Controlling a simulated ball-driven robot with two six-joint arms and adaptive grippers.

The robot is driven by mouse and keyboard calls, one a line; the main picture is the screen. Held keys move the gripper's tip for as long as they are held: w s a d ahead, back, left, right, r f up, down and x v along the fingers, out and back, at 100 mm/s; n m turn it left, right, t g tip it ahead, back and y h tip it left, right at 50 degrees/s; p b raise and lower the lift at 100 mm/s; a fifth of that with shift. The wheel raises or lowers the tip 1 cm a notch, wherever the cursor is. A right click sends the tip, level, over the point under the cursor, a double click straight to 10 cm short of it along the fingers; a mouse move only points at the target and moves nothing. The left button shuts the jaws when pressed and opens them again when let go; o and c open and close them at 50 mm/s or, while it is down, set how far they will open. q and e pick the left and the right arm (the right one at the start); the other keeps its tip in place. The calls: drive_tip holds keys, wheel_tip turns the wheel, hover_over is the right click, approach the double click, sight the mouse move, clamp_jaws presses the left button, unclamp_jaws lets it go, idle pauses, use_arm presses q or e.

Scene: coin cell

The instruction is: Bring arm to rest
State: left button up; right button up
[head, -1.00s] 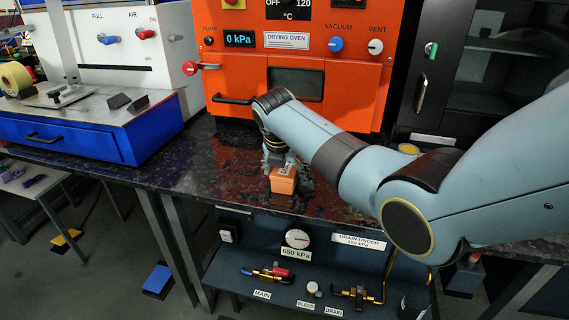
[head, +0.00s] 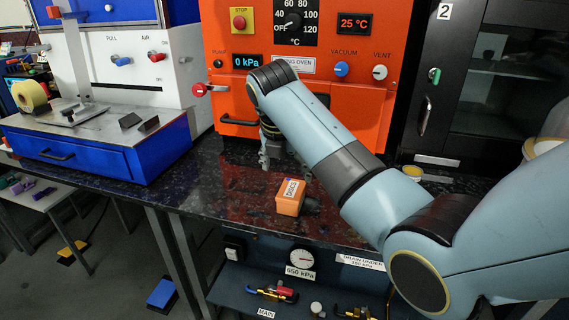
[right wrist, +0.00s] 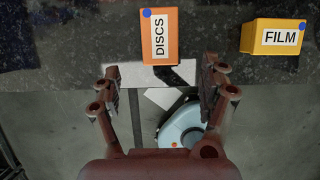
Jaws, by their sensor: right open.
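My right arm reaches in from the right in the head view, and its gripper (head: 277,150) hangs over the black speckled bench (head: 235,185) in front of the orange drying oven. In the right wrist view my right gripper (right wrist: 162,85) has its two fingers spread wide with nothing between them. An orange box labelled DISCS (head: 290,197) stands on the bench in front of the gripper, apart from it. The box also shows in the right wrist view (right wrist: 160,52), beyond the fingertips. My left gripper is not in view.
A yellow box labelled FILM (right wrist: 272,50) sits right of the DISCS box in the right wrist view. The orange drying oven (head: 230,105) stands behind. A blue press base (head: 95,158) is on the left. A gauge shelf (head: 300,257) lies below the bench edge.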

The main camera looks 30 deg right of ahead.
drive_tip(key=s+a+f+m+y, duration=0.1)
drive_tip(key=s+f+m, duration=0.2)
drive_tip(key=s+m, duration=0.5)
drive_tip(key=s+a+f+m, duration=0.15)
drive_tip(key=s+m, duration=0.35)
drive_tip(key=s, duration=0.5)
drive_tip(key=s+a+r+m+y, duration=0.1)
drive_tip(key=s+r+m, duration=0.1)
drive_tip(key=s+m, duration=0.45)
drive_tip(key=s+a+r+m+y, duration=0.1)
drive_tip(key=s+a+m, duration=0.1)
drive_tip(key=s+m, duration=0.5)
drive_tip(key=s+d+f+b, duration=0.1)
drive_tip(key=s+f, duration=0.1)
drive_tip(key=f, duration=1.3)
drive_tip(key=s+d+f+b, duration=0.1)
drive_tip(key=d+f+b, duration=0.1)
drive_tip(key=f, duration=1.2)
drive_tip(key=s+f+g+b, duration=0.1)
drive_tip(key=s+f, duration=1.6)
drive_tip(key=s, duration=0.1)
drive_tip(key=shift+d+f+n+g+b, duration=0.3)
drive_tip(key=shift+d+f+n+g, duration=0.05)
drive_tip(key=shift+d+f+g, duration=0.05)
